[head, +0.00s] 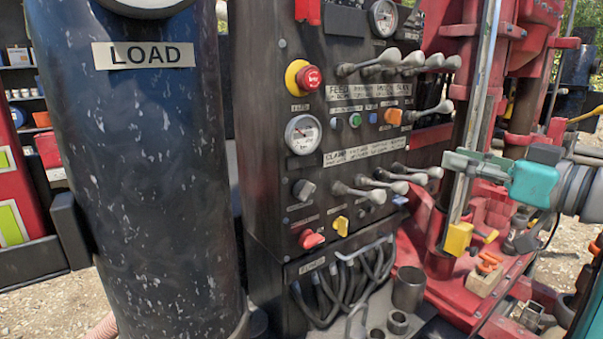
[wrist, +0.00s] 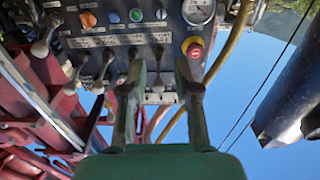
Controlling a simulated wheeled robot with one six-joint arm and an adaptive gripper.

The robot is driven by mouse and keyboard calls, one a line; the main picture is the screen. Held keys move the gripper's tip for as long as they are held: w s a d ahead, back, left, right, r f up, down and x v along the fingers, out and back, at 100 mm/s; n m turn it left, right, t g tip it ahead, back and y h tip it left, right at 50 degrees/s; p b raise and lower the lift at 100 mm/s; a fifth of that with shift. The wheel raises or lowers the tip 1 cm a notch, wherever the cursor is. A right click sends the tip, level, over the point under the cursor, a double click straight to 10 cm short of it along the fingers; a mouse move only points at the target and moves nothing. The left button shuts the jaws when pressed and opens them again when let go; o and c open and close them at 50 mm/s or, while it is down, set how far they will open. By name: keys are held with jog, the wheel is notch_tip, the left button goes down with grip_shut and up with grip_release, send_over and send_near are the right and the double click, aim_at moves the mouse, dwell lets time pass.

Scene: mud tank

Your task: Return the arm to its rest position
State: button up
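My gripper (head: 452,164) is at the right of the head view, its teal body to the right and its grey-green fingers pointing left toward the control panel (head: 262,195). In the wrist view, my gripper (wrist: 159,68) shows two fingers apart with nothing between them. The panel stands beyond the fingertips and appears upside down in this view. In the head view, the fingers are in front of the red rig and to the right of the lower row of levers (head: 385,182). I cannot judge their exact distance from it.
A dark cylindrical tank marked LOAD (head: 150,180) stands at the left. A red emergency button (head: 309,78), gauge (head: 303,134) and several levers project from the panel. A red rig mast (head: 490,75) rises behind my gripper. Metal cups (head: 408,288) stand below on the ledge.

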notch_tip(320, 180, down, 20)
jog(key=w+m+t+h, duration=0.2)
jog(key=m+t+h, duration=0.15)
jog(key=m, duration=0.25)
jog(key=s+a+f+m+h, duration=0.1)
jog(key=s+f+h, duration=0.15)
jog(key=f, duration=0.45)
jog(key=s+a+f+m+g+h, duration=0.1)
jog(key=s+f+m, duration=0.15)
jog(key=f, duration=0.35)
jog(key=s+a+f+m+h, duration=0.1)
jog(key=s+f+h, duration=0.1)
jog(key=s+f, duration=0.35)
jog(key=s+a+f+g+h, duration=0.2)
jog(key=s+f, duration=1)
jog(key=s, duration=0.6)
jog(key=s+a+r+n, duration=0.1)
jog(key=s+n, duration=0.2)
jog(key=s, duration=1.5)
jog(key=shift+a+r, duration=0.35)
jog(key=shift+a, duration=0.05)
jog(key=shift+s+n, duration=0.1)
jog(key=shift+n, duration=0.15)
